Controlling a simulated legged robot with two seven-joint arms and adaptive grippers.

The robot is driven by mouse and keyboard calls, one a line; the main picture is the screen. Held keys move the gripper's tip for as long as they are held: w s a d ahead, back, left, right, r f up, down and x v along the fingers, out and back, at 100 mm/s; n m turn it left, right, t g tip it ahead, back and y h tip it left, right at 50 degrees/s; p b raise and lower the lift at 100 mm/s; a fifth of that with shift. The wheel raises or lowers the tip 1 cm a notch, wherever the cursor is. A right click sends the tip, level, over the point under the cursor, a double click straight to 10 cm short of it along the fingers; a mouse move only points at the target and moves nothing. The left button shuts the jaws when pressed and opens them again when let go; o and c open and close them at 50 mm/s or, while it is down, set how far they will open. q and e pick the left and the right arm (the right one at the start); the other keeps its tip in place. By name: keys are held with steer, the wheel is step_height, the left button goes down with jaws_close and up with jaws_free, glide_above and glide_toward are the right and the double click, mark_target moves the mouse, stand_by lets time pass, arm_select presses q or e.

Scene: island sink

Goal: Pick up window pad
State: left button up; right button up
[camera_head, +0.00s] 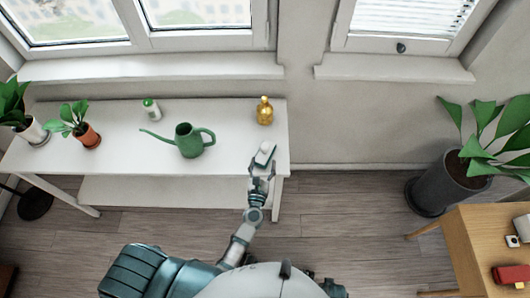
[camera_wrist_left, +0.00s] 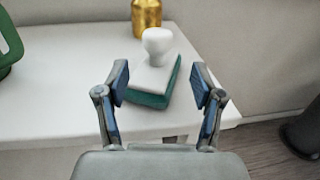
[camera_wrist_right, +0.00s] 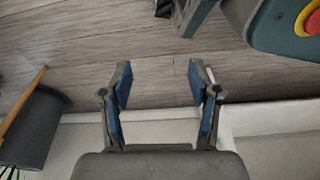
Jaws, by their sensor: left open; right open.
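The window pad (camera_wrist_left: 155,75) is a white block with a round white knob on top and a dark green pad underneath. It lies on the white table near its right end; it also shows in the head view (camera_head: 264,154). My left gripper (camera_wrist_left: 162,92) is open at the pad's near side, with its blue-lined fingers apart to the left and right of it. In the head view the left gripper (camera_head: 261,172) is at the table's front right edge. My right gripper (camera_wrist_right: 161,85) is open and empty, with floor and a pale ledge behind it.
On the white table (camera_head: 110,150) stand a green watering can (camera_head: 188,140), a gold bottle (camera_head: 265,111), a small white-green bottle (camera_head: 151,109) and potted plants (camera_head: 84,132). A large potted plant (camera_head: 450,182) and a wooden table (camera_head: 466,240) are at right.

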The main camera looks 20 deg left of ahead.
mark_target(264, 153)
arm_select(q)
steer(key=w, duration=0.3)
steer(key=w+a, duration=0.1)
steer(key=w, duration=0.2)
steer(key=shift+w+a, duration=0.15)
steer(key=shift+w, duration=0.2)
jaws_close()
